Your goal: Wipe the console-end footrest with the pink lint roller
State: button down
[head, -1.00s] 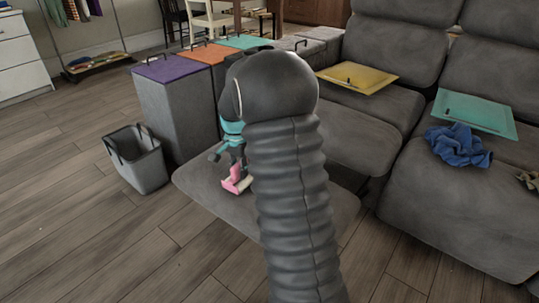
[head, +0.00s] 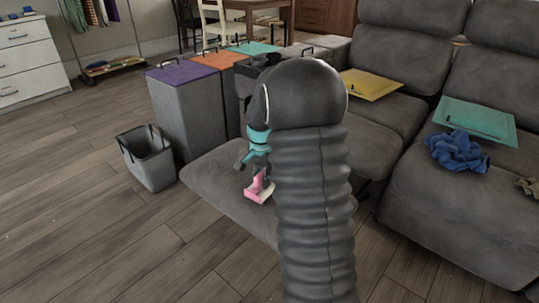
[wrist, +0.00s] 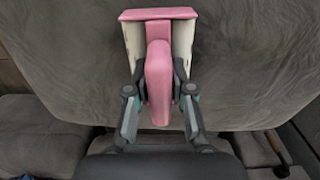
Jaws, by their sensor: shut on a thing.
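The pink lint roller (wrist: 158,85) is held between the fingers of my gripper (wrist: 159,92), which is shut on its pink handle. Its white and pink head points away from the gripper, over the grey footrest (wrist: 60,60). In the head view the roller (head: 259,190) is low at the footrest's (head: 212,178) surface, below my gripper (head: 256,172). I cannot tell whether the roller touches the cushion.
A grey basket (head: 150,165) stands left of the footrest, beside bins with purple (head: 184,73) and orange (head: 220,60) lids. The grey sofa (head: 460,215) at right bears a yellow panel (head: 370,84), a teal panel (head: 476,120) and a blue cloth (head: 458,152). The floor at front left is clear.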

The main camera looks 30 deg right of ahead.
aim_at(261, 172)
notch_tip(261, 172, up, 4)
jog(key=shift+w+p, duration=0.1)
jog(key=shift+p, duration=0.45)
jog(key=shift+r+p, duration=1.8)
jog(key=shift+r, duration=0.6)
